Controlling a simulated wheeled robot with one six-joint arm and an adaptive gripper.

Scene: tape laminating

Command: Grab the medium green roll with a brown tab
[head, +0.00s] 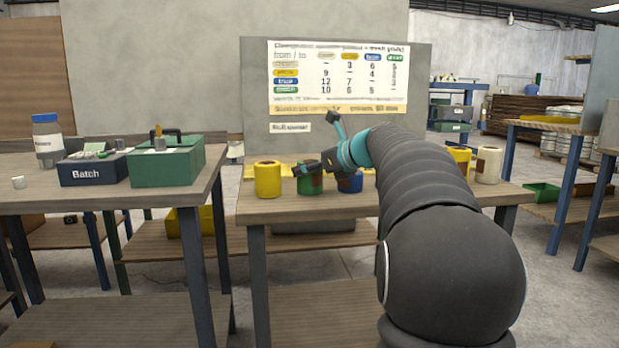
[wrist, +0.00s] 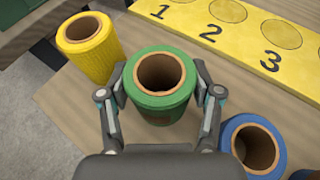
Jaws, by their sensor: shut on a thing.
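The green roll (wrist: 160,106) stands upright between the fingers of my gripper (wrist: 160,97) in the wrist view, with its open brown core facing up. A small dark brownish patch shows low on its near side. In the head view the green roll (head: 309,182) stands on the table between a yellow and a blue roll, with a brown tab on its side. My gripper (head: 318,172) is shut on it there, reaching from the right and partly covering it.
A yellow roll (wrist: 90,47) stands close left of the green one, and a blue roll (wrist: 253,146) close right. A yellow numbered strip (wrist: 235,27) lies behind. Another yellow roll (head: 460,160) and a cream roll (head: 488,165) stand right of my arm. A chart board (head: 338,75) rises behind.

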